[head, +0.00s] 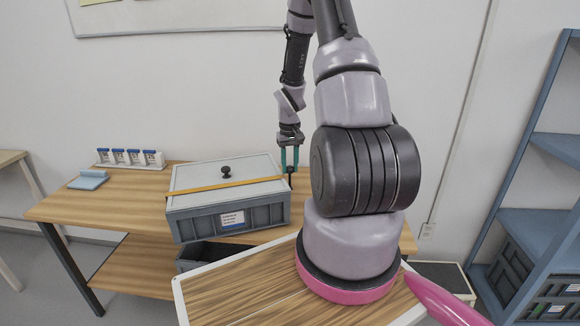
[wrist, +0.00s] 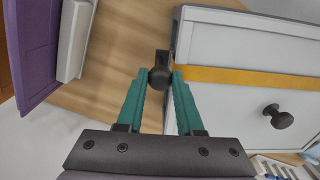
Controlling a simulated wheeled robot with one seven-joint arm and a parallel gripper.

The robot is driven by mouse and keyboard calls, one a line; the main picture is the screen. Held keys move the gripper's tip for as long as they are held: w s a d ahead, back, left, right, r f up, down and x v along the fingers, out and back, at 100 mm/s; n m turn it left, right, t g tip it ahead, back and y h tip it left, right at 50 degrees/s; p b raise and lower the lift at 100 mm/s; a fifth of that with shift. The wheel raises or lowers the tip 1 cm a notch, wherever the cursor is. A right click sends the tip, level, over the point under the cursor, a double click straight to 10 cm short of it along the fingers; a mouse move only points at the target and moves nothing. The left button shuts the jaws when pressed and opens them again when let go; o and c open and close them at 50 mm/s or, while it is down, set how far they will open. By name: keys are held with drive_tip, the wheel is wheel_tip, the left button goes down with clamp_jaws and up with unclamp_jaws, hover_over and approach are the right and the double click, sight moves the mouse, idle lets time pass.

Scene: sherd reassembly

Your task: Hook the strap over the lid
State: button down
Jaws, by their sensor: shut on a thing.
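A grey crate (head: 190,225) with a label stands on the wooden table, its pale grey lid (head: 205,176) on top. A black round knob (head: 226,171) sits on the lid and also shows in the wrist view (wrist: 278,116). A flat yellow strap (head: 225,185) lies across the lid from edge to edge, also in the wrist view (wrist: 245,77). My gripper (head: 289,160) is beside the crate's right end, its teal fingers shut on a black ball-ended piece (wrist: 158,78) in line with the strap. Whether the piece joins the strap is hard to see.
Several small white-and-blue containers (head: 130,158) stand in a row at the table's back left, near a blue block (head: 89,180). A dark open bin (head: 210,253) is below the crate's front. A blue shelf (head: 545,220) stands at the right.

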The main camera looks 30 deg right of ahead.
drive_tip(key=shift+r, duration=0.3)
idle(0.4)
drive_tip(key=shift+c, duration=2.3)
unclamp_jaws()
wheel_tip(320, 180, up, 11)
drive_tip(key=shift+f, duration=0.1)
